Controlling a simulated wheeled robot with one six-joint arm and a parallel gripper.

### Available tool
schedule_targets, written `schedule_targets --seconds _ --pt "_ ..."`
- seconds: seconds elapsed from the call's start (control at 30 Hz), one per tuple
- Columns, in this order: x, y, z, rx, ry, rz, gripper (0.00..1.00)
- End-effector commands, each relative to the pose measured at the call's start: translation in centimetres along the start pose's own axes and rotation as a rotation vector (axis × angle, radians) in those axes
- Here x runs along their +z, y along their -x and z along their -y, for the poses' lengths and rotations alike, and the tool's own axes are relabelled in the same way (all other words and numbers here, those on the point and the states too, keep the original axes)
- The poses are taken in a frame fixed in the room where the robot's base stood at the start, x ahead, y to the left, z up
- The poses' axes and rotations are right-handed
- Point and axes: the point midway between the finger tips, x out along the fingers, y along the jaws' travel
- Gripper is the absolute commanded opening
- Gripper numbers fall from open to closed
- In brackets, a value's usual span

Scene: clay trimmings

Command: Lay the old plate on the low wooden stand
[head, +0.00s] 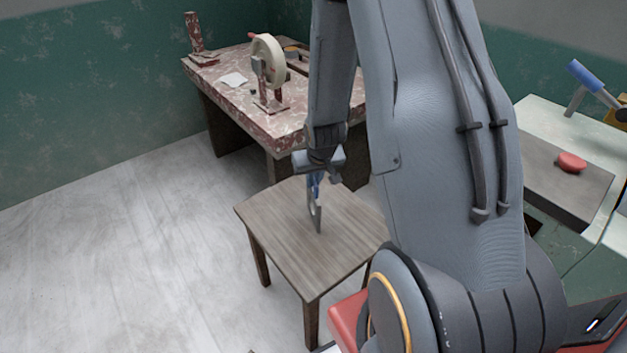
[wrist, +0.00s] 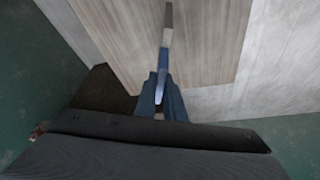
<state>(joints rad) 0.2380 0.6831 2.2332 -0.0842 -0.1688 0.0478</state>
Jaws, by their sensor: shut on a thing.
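The low wooden stand (head: 275,235) is a small table with a bare brown-grey top in the middle of the head view; its top also shows in the wrist view (wrist: 212,42). My gripper (head: 315,186) is over the stand, its blue fingers shut on the old plate (head: 317,216). The plate is grey and held on edge, roughly upright, below the fingers. In the wrist view the plate (wrist: 168,22) shows as a thin strip reaching away from the fingers (wrist: 160,98). I cannot tell whether its lower edge touches the stand top.
A worn red-and-white table (head: 215,72) with a pale wheel on a post (head: 268,60) stands behind. At right is a bench (head: 565,125) with a red lump (head: 571,162) and a blue-handled tool (head: 592,78). The floor at left is clear.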

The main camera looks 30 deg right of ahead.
Motion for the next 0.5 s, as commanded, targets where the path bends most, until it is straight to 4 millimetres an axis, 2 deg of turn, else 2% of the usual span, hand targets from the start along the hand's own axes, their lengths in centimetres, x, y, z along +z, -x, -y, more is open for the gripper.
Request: schedule_targets --seconds 0.17,0.2,0.3,0.5 --pt "0.08 -0.26 0.01 0.0 0.0 0.0 0.0" --pt "0.16 -0.29 0.01 0.0 0.0 0.001 0.13" --pt "0.15 -0.24 0.01 0.0 0.0 0.001 0.28" --pt "0.14 -0.23 0.01 0.0 0.0 0.001 0.28"
